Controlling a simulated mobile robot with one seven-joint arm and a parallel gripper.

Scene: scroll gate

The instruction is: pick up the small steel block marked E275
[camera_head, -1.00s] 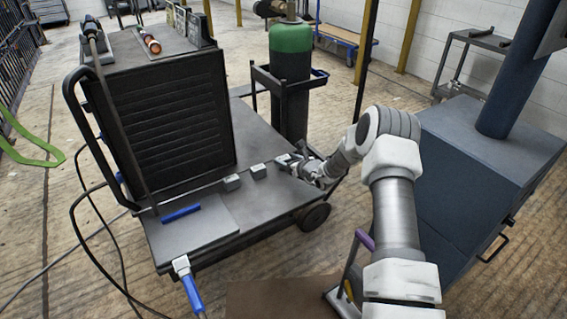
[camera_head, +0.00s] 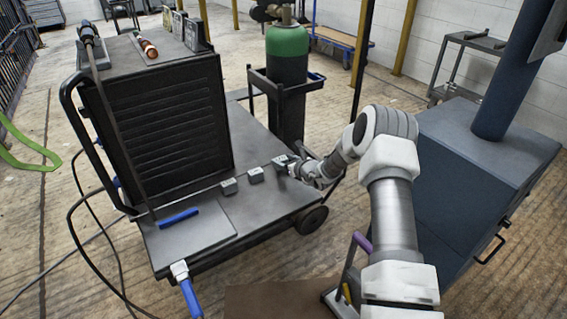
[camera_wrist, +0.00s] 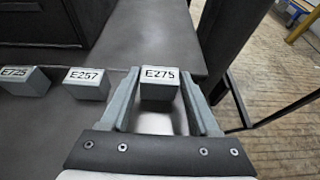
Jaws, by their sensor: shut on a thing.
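The small steel block marked E275 (camera_wrist: 159,88) is between the two fingers of my gripper (camera_wrist: 160,92) in the wrist view, its label readable on top. My gripper is shut on it, one finger at each side. In the head view my gripper (camera_head: 288,163) is at the right side of the cart deck, and the block is hard to make out there. I cannot tell whether the block still touches the deck. Block E257 (camera_wrist: 87,83) and block E725 (camera_wrist: 25,81) sit to its left, apart from it. They also show in the head view, E257 (camera_head: 255,174) and E725 (camera_head: 229,186).
The dark cart deck (camera_head: 262,205) has free room in front of the blocks. A black louvred cabinet (camera_head: 165,115) stands behind them at left. A green-topped cylinder (camera_head: 288,85) stands behind my gripper. A blue-handled tool (camera_head: 178,218) lies at the deck's front left.

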